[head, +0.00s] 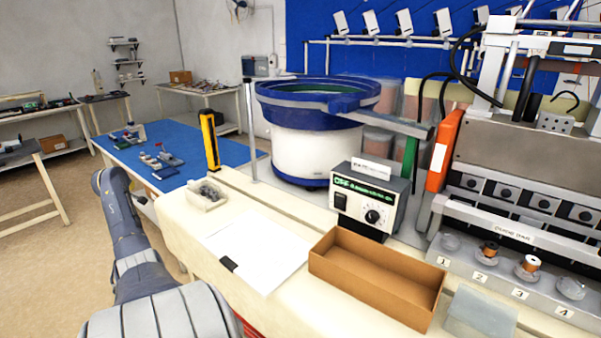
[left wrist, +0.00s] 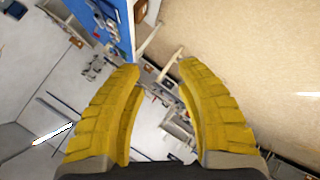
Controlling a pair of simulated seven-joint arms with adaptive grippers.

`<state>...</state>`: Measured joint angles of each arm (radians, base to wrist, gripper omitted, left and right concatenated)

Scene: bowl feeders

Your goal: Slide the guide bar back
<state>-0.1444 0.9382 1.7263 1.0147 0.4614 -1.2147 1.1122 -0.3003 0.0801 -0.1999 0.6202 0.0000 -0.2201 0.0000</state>
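The guide bar (head: 514,233) is a pale metal bar with a printed label, at the right of the head view. It runs across the front of the machine, just behind a row of numbered positions. Copper-wound spools sit at position 2 (head: 489,251) and position 3 (head: 529,266); positions 1 and 4 show only clear round holders. My left gripper (left wrist: 160,72) shows in the left wrist view with its yellow fingers apart and nothing between them. My left arm is at the left of the head view, far from the bar. My right gripper is not in view.
An open brown cardboard box (head: 376,279) and a control box (head: 370,198) reading OFF stand left of the machine. A blue-rimmed bowl feeder (head: 316,150) is behind. White paper (head: 262,248) and a small parts tray (head: 207,197) lie on the bench.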

